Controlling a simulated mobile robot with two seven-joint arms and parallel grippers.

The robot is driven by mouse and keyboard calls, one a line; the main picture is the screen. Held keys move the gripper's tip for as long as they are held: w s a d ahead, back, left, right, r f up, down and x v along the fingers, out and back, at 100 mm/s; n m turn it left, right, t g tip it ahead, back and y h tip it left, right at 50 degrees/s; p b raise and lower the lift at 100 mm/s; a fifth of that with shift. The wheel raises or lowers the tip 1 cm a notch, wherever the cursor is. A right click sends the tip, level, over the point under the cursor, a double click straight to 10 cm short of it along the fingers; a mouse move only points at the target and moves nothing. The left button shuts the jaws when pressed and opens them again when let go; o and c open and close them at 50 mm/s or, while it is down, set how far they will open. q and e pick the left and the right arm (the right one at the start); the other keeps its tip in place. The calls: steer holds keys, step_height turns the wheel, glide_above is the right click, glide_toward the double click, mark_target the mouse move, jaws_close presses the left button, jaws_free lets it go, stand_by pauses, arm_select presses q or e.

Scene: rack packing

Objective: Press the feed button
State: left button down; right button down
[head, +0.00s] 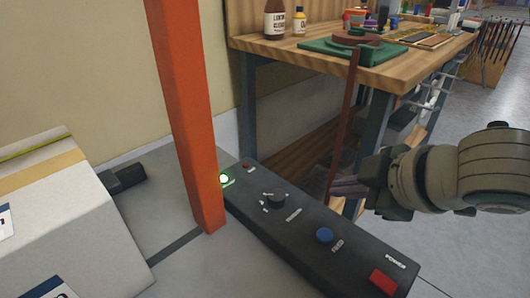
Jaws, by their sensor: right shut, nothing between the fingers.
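The blue round button (324,235) sits on top of a long dark control panel (262,224); the small label beside it appears to read FEED. My right gripper (338,187) comes in from the right with its fingers shut and empty, pointing left. In the picture it is above and slightly right of the blue button, apart from it. Its height over the panel is hard to tell. My left gripper is not in view.
The panel also has a red switch (382,281), a black knob (277,200), a lit green lamp (224,179) and a small red button (246,164). An orange post (187,110) stands beside it. A carton (75,220) is at left, a wooden workbench (280,48) behind.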

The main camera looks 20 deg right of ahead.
steer(key=b, duration=0.8)
glide_above(330, 239)
step_height(330, 239, down, 8)
steer(key=shift+r, duration=0.2)
steer(key=shift+f, duration=0.55)
stand_by(0.9)
steer(key=shift+f+b, duration=0.15)
steer(key=shift+b, duration=0.15)
steer(key=shift+f, duration=0.3)
